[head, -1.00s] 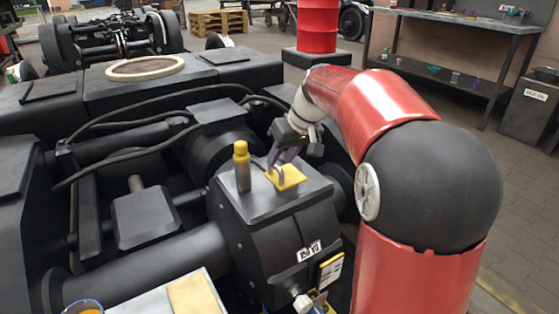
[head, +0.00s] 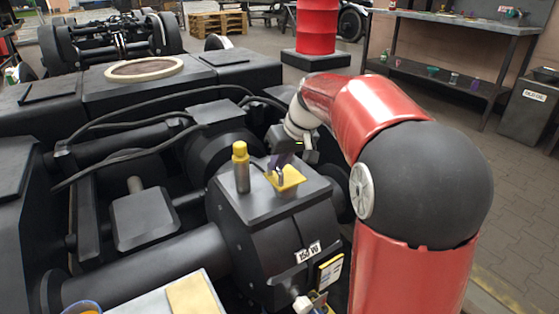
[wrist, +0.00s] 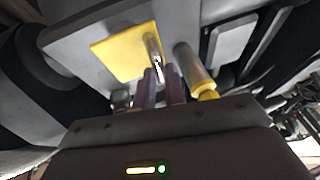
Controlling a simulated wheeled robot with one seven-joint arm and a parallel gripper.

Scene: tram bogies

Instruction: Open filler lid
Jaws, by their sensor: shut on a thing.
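The yellow square filler lid (head: 288,180) is on top of the black gearbox (head: 265,215), with a small metal handle standing up from it. My gripper (head: 279,163) reaches in from the back right, its purple fingers at the handle. In the wrist view, the lid (wrist: 113,55) shows as a yellow plate with the metal handle (wrist: 152,44). The fingers (wrist: 161,76) are closed around the handle's end. I cannot tell clearly whether the lid is raised at one edge.
A grey cylinder with a yellow cap (head: 241,172) stands close left of the lid; it also shows in the wrist view (wrist: 195,70). Black hoses (head: 150,112) run behind the gearbox. A red drum (head: 317,25) and a workbench (head: 455,25) stand farther back.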

